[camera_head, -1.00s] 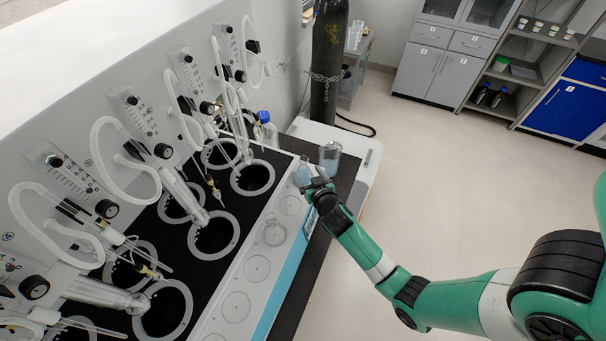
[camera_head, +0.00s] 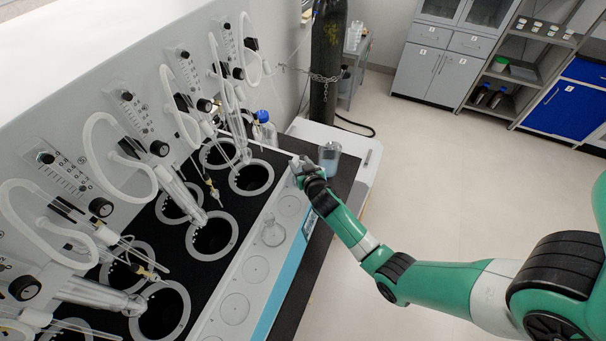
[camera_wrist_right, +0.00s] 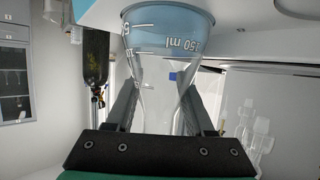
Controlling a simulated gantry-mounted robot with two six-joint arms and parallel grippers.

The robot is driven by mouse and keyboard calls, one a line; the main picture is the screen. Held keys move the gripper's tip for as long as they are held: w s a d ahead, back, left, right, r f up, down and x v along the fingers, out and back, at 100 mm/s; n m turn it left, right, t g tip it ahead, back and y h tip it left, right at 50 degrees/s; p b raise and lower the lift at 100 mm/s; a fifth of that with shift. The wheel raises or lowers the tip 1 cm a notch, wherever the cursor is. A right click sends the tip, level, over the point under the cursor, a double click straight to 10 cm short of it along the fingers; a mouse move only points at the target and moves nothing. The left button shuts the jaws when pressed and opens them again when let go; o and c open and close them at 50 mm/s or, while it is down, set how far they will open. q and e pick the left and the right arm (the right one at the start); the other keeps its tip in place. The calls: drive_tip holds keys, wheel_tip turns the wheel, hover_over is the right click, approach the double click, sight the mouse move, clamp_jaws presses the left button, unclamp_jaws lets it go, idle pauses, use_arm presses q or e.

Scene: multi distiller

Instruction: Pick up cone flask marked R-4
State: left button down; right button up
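In the right wrist view a clear cone flask (camera_wrist_right: 173,45) with blue liquid and a "150 ml" mark appears base up. Its narrower part runs down between the two fingers of my right gripper (camera_wrist_right: 158,100). The fingers stand apart on either side, and I see no clear contact. In the head view my right gripper (camera_head: 301,168) is at the far end of the bench's front strip and largely hides this flask. No R-4 label can be read. My left gripper is in neither view.
A glass beaker (camera_head: 329,157) stands just right of the right gripper on the black ledge. Another small glass vessel (camera_head: 272,233) sits on the strip. The distiller (camera_head: 150,170) with tubes and round wells fills the left. A gas cylinder (camera_head: 328,55) stands behind.

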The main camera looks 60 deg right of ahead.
clamp_jaws()
drive_tip(key=shift+r, duration=0.2)
drive_tip(key=shift+r+p, duration=0.35)
drive_tip(key=shift+r, duration=0.5)
drive_tip(key=s+r+p, duration=0.5)
drive_tip(key=s+r, duration=0.6)
drive_tip(key=s, duration=0.3)
drive_tip(key=shift+a, duration=0.35)
